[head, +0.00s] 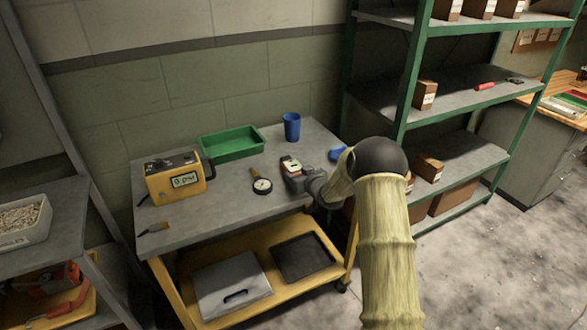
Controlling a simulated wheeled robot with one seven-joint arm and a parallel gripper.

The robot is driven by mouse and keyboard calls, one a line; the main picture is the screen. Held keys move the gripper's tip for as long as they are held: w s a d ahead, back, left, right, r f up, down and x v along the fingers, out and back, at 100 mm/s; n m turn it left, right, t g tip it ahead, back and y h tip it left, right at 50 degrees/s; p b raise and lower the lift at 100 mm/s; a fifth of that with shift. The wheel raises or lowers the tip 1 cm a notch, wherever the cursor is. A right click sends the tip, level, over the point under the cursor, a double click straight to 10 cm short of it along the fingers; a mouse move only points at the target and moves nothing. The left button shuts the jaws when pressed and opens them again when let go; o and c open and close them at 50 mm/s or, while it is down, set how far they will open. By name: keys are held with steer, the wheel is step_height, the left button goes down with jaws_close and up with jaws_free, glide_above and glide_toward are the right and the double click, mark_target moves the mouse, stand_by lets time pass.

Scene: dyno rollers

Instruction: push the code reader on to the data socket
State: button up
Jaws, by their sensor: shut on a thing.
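My gripper (294,176) is above the right part of the grey cart top. It is shut on a small device with a red and pale face, which looks like the code reader (290,163). The fingers and wrist hide part of the device, and I cannot tell its exact tilt or height above the cart. I cannot make out a data socket in this view.
On the cart top (215,205) are a yellow box reading "0 psi" (173,183), a round gauge (262,186), a green tray (231,143), a blue cup (292,126) and a brush-like tool (153,229). Green shelving (412,75) stands right. The cart's front middle is clear.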

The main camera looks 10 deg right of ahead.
steer(key=shift+r+p, duration=1.45)
steer(key=shift+r, duration=1.25)
steer(key=shift+r, duration=0.1)
